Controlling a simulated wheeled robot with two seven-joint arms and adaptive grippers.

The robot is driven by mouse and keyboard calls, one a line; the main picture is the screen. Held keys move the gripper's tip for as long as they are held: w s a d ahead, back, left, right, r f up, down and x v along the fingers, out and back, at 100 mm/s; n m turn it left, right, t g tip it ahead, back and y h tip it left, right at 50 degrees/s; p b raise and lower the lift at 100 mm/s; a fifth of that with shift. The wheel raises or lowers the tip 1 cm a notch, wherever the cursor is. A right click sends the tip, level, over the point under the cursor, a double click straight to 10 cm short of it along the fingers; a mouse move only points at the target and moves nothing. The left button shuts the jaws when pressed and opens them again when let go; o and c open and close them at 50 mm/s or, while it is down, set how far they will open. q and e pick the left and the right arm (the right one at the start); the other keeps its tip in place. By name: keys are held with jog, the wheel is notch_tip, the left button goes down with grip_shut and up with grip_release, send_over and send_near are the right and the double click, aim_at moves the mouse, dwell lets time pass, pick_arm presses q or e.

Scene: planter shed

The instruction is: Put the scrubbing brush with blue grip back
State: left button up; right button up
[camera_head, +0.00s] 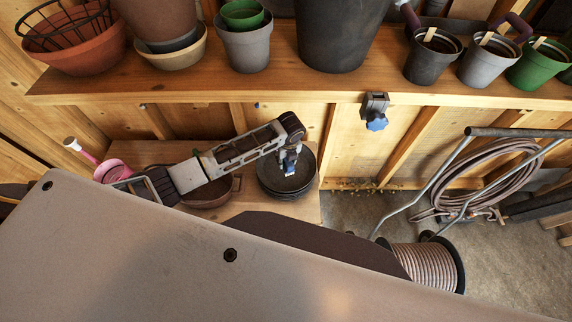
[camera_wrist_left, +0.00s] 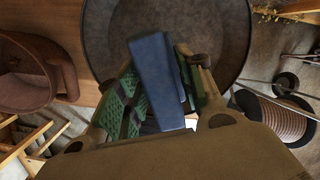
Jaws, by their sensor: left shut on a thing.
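The blue grip of the scrubbing brush (camera_wrist_left: 155,80) shows between my left gripper's green finger pads in the left wrist view. My left gripper (camera_head: 288,160) is shut on it, above a stack of dark round saucers (camera_head: 270,183) in the head view. A small blue and white part of the brush shows below the fingers there. The rest of the brush is largely hidden by the gripper. In the left wrist view, the gripper (camera_wrist_left: 158,95) is in front of the dark saucer (camera_wrist_left: 225,30). My right gripper is not in view.
A grey clamp with a blue knob (camera_head: 375,112) is on the shelf's front edge. Several pots line the shelf (camera_head: 300,85). A hose reel (camera_head: 430,265) stands at the right.

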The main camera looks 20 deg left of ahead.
pick_arm(q)
jog(key=shift+f, duration=0.45)
jog(key=shift+f, duration=0.1)
jog(key=shift+f, duration=1.75)
jog(key=shift+f, duration=0.1)
jog(key=o, duration=1.2)
jog(key=shift+s+d+r, duration=0.2)
jog(key=shift+s+r, duration=0.05)
jog(key=shift+r, duration=1.75)
jog(key=shift+s+d+r, duration=0.2)
jog(key=shift+r, duration=1.85)
jog(key=shift+s+d+r, duration=0.2)
jog(key=shift+s+r, duration=0.05)
jog(key=shift+r, duration=1.75)
